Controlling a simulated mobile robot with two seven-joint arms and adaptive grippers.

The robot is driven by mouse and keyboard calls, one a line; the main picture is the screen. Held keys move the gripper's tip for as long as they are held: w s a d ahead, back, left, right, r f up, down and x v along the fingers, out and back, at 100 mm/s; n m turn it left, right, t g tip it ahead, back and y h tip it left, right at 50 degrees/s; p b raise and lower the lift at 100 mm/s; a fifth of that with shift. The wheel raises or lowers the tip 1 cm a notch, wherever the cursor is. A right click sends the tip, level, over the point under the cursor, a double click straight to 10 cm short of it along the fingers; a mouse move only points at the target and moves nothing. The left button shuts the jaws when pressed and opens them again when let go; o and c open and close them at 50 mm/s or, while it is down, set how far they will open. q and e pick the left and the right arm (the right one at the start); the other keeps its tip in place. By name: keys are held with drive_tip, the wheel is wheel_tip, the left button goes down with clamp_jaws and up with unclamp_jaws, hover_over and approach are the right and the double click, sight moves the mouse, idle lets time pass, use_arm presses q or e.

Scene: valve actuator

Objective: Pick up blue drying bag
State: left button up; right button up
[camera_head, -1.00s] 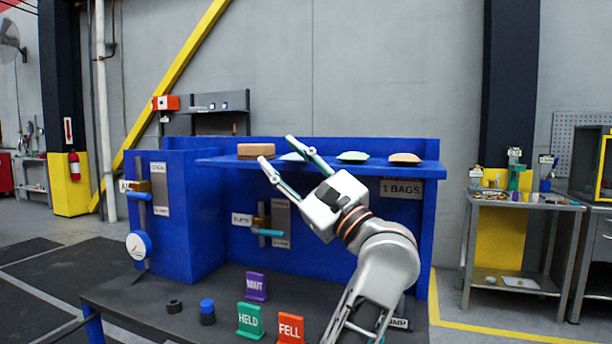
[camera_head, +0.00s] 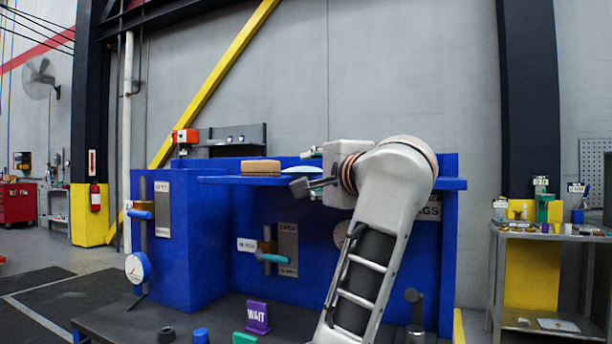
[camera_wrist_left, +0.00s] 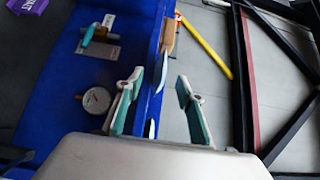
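A pale blue bag (camera_head: 298,169) lies on the blue shelf (camera_head: 225,180), just right of the brown block. In the left wrist view this bag (camera_wrist_left: 163,66) appears as a thin pale shape along the shelf edge, ahead of the fingertips. My left gripper (camera_head: 306,171) is open and points left along the shelf. One finger is above shelf level and the other below it. In the left wrist view the gripper (camera_wrist_left: 160,77) has its fingers apart on both sides of the shelf. A second pale bag (camera_wrist_left: 152,128) shows between them. My right gripper is not in view.
The brown block (camera_head: 260,167) sits left of the bag. My left arm hides the shelf's right part. A purple WAIT sign (camera_head: 257,317) stands on the dark table.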

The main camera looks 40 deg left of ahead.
sight(304, 171)
use_arm(q)
drive_tip(key=x, duration=0.4)
drive_tip(key=shift+s+b, duration=0.1)
drive_tip(key=shift+b, duration=0.2)
drive_tip(key=shift+r, duration=0.1)
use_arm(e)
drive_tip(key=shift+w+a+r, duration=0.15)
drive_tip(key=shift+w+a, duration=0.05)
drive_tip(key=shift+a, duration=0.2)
use_arm(q)
clamp_jaws()
drive_tip(key=shift+r, duration=0.1)
